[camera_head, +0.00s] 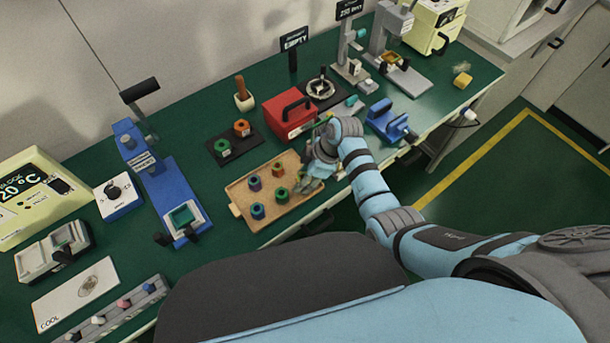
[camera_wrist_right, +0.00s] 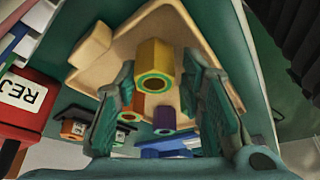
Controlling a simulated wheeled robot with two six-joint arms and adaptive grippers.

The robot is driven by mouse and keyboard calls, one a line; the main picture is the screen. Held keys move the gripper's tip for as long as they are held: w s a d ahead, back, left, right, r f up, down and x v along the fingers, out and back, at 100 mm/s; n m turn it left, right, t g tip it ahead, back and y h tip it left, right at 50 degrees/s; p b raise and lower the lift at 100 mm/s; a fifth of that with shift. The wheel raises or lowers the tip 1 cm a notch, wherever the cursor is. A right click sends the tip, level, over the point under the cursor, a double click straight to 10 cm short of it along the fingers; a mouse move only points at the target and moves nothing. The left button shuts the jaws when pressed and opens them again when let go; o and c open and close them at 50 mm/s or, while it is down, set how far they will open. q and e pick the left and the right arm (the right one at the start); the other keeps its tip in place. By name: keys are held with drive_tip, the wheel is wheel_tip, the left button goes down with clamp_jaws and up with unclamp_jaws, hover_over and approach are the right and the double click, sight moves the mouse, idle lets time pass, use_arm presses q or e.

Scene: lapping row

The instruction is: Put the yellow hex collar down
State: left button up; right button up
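The yellow hex collar (camera_wrist_right: 154,62), with a green-lined hole, stands upright between the fingers of my right gripper (camera_wrist_right: 158,72) in the right wrist view. The fingers look spread a little wider than the collar, with a thin gap at the right finger. The tan tray (camera_wrist_right: 200,28) lies beneath. In the head view my right gripper (camera_head: 308,180) is over the right end of the tray (camera_head: 240,192), and my arm and fingers mostly hide the collar there. My left gripper is out of view.
Other collars stand on the tray, including a blue one (camera_head: 257,211) and a green one (camera_head: 282,195). A red box (camera_head: 289,112) stands behind it. A black block with two collars (camera_head: 233,142) is behind left. A blue press (camera_head: 165,185) is further left.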

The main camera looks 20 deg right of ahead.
drive_tip(key=shift+w+d+r, duration=0.1)
drive_tip(key=shift+r, duration=0.1)
drive_tip(key=p+v, duration=0.3)
drive_tip(key=v, duration=0.8)
drive_tip(key=shift+r, duration=0.2)
